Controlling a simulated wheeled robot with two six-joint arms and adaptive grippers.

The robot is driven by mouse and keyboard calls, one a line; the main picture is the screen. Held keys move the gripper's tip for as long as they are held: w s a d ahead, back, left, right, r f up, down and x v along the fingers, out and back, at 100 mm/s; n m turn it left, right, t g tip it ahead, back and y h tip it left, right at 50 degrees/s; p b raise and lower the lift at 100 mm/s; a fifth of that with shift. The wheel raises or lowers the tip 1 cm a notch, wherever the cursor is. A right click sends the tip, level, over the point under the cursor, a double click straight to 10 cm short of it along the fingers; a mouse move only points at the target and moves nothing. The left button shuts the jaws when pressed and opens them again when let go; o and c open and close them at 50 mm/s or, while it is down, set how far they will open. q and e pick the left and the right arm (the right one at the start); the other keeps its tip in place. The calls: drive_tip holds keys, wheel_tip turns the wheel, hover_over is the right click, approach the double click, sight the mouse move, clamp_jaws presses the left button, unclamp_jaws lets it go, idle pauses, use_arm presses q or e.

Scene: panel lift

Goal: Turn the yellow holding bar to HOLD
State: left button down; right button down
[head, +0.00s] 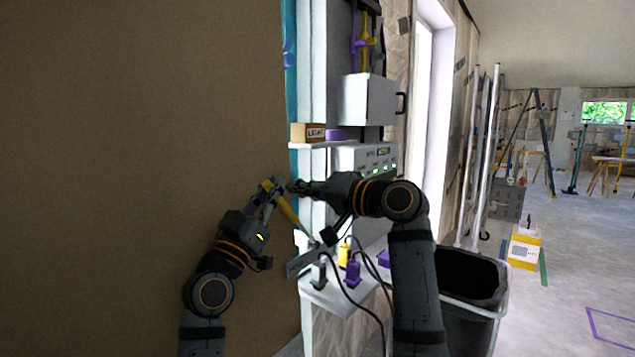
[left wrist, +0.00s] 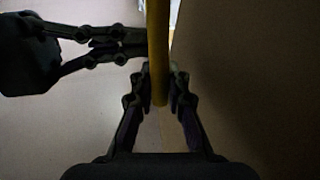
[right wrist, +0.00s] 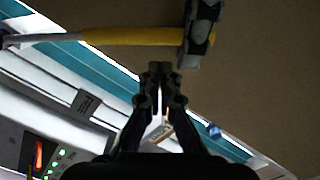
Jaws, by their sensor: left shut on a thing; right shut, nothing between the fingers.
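The yellow holding bar (head: 287,208) slants down to the right along the edge of the large brown panel (head: 130,150). My left gripper (head: 265,190) is shut on the bar near its upper end. In the left wrist view the yellow bar (left wrist: 158,45) stands upright between the fingertips (left wrist: 159,85). My right gripper (head: 295,187) is shut and empty, close to the right of the bar's upper end. In the right wrist view the yellow bar (right wrist: 140,37) lies beyond the shut fingertips (right wrist: 160,72), apart from them. Any HOLD marking is unreadable.
A grey plate (head: 300,263) is near the bar's lower end. A white ledge (head: 318,297) carries plugs and black cables. A control box (head: 380,160) and a small shelf with a wooden block (head: 308,132) are above. A black bin (head: 470,285) stands right.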

drive_tip(key=shift+s+a+f, duration=0.35)
drive_tip(key=shift+a+f, duration=0.05)
